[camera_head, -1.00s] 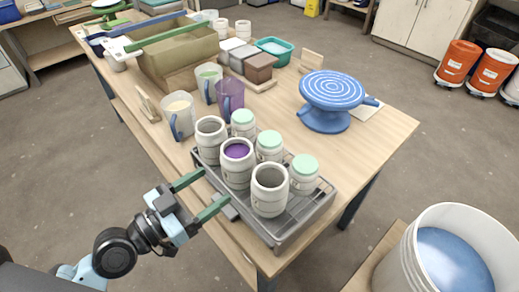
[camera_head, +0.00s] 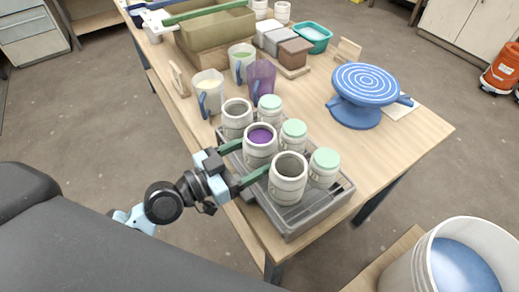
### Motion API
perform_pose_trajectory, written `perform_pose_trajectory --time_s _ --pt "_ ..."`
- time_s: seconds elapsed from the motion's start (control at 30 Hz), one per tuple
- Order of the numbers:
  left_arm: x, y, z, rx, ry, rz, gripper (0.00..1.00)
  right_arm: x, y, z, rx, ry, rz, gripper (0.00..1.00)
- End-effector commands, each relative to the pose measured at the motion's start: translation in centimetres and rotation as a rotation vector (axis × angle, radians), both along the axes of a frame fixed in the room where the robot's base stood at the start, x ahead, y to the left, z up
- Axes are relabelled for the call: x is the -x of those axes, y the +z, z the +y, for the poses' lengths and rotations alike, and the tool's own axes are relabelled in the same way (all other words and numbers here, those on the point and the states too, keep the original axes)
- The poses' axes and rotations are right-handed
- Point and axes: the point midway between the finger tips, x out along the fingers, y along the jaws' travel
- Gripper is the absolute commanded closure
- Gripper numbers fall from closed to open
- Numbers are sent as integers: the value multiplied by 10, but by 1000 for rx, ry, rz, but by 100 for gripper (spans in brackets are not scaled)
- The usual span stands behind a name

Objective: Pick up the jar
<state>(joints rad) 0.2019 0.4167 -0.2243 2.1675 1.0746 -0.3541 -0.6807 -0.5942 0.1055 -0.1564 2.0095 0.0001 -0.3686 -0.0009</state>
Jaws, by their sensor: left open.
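Several white jars stand in a grey wire-rack tray (camera_head: 290,228) at the table's near end. One jar with a purple filling (camera_head: 260,152) is in the middle of the near row. An open, empty-looking jar (camera_head: 288,186) stands at the front, and another open jar (camera_head: 237,120) at the back. Three jars with mint-green lids (camera_head: 325,163) form the far row. My left gripper (camera_head: 257,160) is open. Its green fingers reach over the tray edge on either side of the purple-filled jar. Contact cannot be told. My right gripper is not in view.
Cups and jugs (camera_head: 209,88) stand behind the tray, and a blue turntable (camera_head: 362,92) to its right. A tan bin (camera_head: 215,40) and several clay blocks (camera_head: 294,52) are farther back. A white bucket (camera_head: 455,255) stands at the lower right.

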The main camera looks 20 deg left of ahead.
Motion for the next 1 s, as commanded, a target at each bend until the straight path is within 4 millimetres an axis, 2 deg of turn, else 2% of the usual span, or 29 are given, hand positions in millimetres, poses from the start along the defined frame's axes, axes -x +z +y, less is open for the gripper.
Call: perform_pose_trajectory --time_s 0.1,0.3,0.63,1.0 --pt "-13 7 -11 6 0 -7 29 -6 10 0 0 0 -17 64" --pt "-32 5 -26 4 1 -5 29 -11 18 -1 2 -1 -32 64" --pt "-35 2 -29 0 -1 -2 29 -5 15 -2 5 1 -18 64" --pt "-35 3 -29 0 -1 -2 78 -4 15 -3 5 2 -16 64"
